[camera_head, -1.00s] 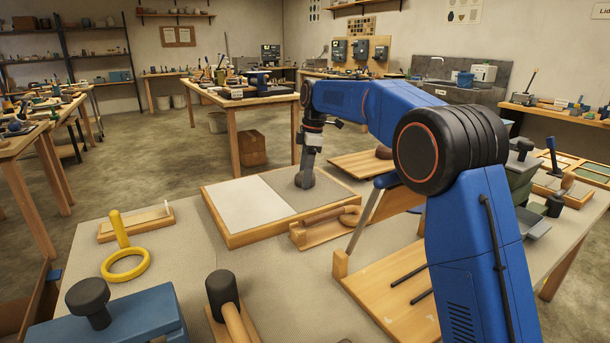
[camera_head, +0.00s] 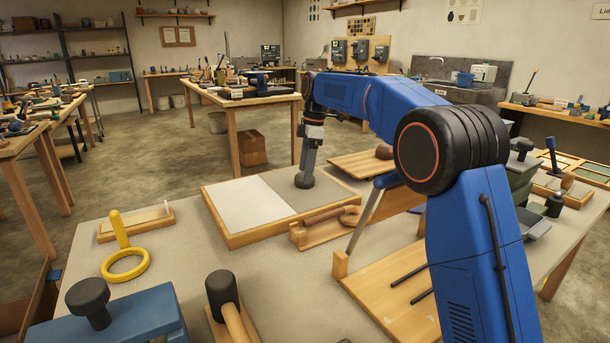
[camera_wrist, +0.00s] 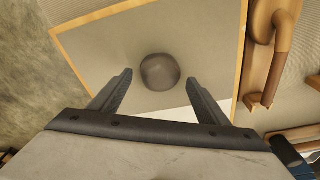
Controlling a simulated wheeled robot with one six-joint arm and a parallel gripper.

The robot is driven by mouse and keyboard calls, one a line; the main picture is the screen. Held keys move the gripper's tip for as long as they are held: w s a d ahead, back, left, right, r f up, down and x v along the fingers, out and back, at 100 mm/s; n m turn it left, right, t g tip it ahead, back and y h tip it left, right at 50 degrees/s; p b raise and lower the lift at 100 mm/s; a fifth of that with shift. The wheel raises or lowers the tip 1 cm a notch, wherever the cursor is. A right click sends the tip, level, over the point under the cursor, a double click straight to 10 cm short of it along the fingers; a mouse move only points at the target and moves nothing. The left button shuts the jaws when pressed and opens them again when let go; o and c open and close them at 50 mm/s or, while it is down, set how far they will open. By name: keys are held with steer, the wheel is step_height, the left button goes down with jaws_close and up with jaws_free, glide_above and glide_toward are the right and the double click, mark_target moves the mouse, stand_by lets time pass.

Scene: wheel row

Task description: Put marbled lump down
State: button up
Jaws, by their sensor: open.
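The marbled lump (camera_wrist: 160,72) is a rounded, dark grey-brown piece resting on the grey half of a wood-framed board (camera_wrist: 215,50). In the head view the lump (camera_head: 304,181) sits on the board's grey side, right below my gripper (camera_head: 308,158). In the wrist view my gripper (camera_wrist: 159,77) is open, with one finger on each side of the lump and visible gaps between. The lump is not held. The head view does not clearly show the height of the fingertips over the board.
The board's left half is a bare white panel (camera_head: 250,203). A wooden stand with a curved handle (camera_head: 318,228) is close in front of the board. A yellow ring with a post (camera_head: 125,262) stands at left. Grey table surface is clear between them.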

step_height(320, 180, up, 10)
steer(key=d, duration=0.1)
steer(key=shift+w+d+f, duration=0.15)
steer(key=shift+d, duration=0.05)
steer(key=shift+d, duration=0.1)
